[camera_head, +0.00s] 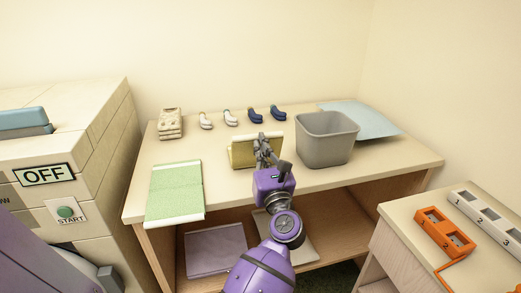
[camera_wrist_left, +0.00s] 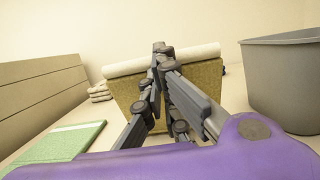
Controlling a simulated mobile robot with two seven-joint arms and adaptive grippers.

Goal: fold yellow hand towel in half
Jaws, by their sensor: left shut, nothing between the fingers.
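The yellow hand towel (camera_head: 242,155) is on the table near its front middle, partly behind my gripper. It has a pale band along its top edge. In the left wrist view the towel (camera_wrist_left: 208,84) shows as an upright olive-yellow face under a pale rolled edge. My left gripper (camera_head: 262,141) is in front of the towel, its fingers shut and empty. In the left wrist view the fingertips (camera_wrist_left: 160,48) overlap the pale edge; I cannot tell whether they touch it. The gripper hides the towel's middle. My right gripper is not in view.
A green towel (camera_head: 175,190) lies at the table's front left. A grey bin (camera_head: 325,145) stands close right of the yellow towel. A blue cloth (camera_head: 365,122), rolled socks (camera_head: 230,117) and a folded beige stack (camera_head: 170,124) lie behind. Lilac cloth (camera_head: 215,250) is on the lower shelf.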

